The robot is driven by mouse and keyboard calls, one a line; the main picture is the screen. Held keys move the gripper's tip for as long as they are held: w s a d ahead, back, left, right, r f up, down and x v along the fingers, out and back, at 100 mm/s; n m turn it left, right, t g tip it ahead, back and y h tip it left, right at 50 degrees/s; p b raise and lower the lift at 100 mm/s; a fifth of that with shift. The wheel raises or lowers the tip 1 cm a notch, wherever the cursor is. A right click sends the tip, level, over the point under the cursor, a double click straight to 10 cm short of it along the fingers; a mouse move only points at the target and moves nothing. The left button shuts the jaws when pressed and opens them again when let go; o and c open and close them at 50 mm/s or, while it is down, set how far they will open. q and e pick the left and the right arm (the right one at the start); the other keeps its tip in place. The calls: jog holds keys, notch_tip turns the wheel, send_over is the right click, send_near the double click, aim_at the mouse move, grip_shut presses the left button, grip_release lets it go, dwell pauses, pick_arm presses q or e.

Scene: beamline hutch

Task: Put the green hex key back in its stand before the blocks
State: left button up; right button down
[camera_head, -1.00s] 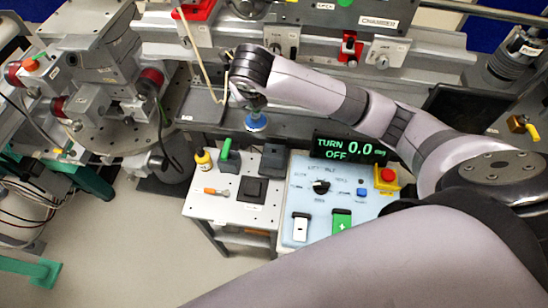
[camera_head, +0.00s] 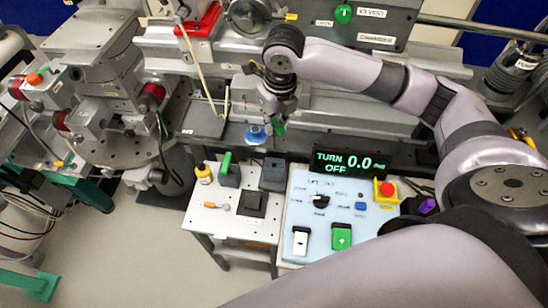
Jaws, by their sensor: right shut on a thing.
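My right gripper (camera_head: 274,112) is above the bench, behind the dark blocks. It is shut on a small green thing (camera_head: 279,127), seemingly the green hex key; the fingers cover much of it. A green handle (camera_head: 226,162) stands upright in the left dark block (camera_head: 229,178) on the small white table. The right dark block (camera_head: 273,174) shows no tool in it. I cannot tell for certain which block is the hex key's stand. My left gripper is not in view.
The white table (camera_head: 218,222) also bears a yellow bottle (camera_head: 203,173), an orange-handled tool (camera_head: 217,206) and a black square (camera_head: 253,203). A blue-topped round thing (camera_head: 256,135) is just left of the gripper. The control panel (camera_head: 322,226) and its display (camera_head: 348,162) stand to the right.

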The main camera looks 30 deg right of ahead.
notch_tip(320, 180, down, 14)
jog(key=p, duration=0.1)
jog(key=shift+p, duration=0.3)
jog(key=shift+f, duration=0.1)
jog(key=shift+f, duration=0.15)
jog(key=c, duration=1.6)
grip_release()
jog(key=r, duration=0.4)
jog(key=s+r+b, duration=0.1)
jog(key=r, duration=0.7)
jog(key=shift+s+d+r, duration=0.15)
jog(key=shift+r, duration=0.1)
